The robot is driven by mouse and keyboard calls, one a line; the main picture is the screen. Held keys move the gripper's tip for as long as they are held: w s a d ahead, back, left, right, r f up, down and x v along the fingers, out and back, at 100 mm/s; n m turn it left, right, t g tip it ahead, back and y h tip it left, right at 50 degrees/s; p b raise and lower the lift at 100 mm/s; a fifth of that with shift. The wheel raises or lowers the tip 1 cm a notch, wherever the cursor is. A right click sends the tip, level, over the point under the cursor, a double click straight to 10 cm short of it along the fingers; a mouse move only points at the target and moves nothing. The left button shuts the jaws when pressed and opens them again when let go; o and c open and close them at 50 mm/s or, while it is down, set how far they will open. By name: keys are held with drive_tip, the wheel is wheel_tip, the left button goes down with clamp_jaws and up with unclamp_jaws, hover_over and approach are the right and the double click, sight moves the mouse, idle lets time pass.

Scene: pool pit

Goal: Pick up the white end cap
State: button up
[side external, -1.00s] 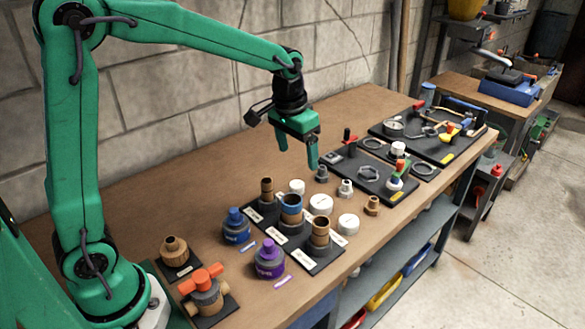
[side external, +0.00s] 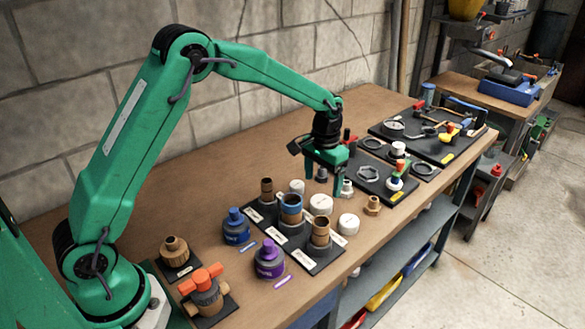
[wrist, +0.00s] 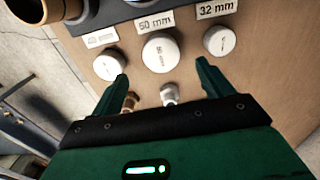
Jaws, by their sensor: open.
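Three round white end caps lie on the workbench. In the side external view they are the rear cap (side external: 297,187), the middle cap (side external: 321,205) and the front cap (side external: 348,223). In the wrist view the middle cap (wrist: 160,52) sits by a "50 mm" label, just beyond and between my fingertips. The cap by the "32 mm" label (wrist: 219,39) is to the right, and another cap (wrist: 109,65) is to the left by a blurred label. My gripper (side external: 322,184) is open and empty above the bench, near the caps; it also shows in the wrist view (wrist: 162,72).
A silver fitting (wrist: 168,95) and a brass fitting (side external: 372,205) stand close to the caps. A black board with pipe pieces (side external: 318,258) is in front of them. A black tool board (side external: 370,190) lies to the right. Bare bench (side external: 200,205) is at the back left.

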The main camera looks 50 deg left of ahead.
sight(321, 201)
drive_tip(key=shift+f, duration=1.2)
drive_tip(key=shift+f, duration=2.6)
drive_tip(key=c, duration=1)
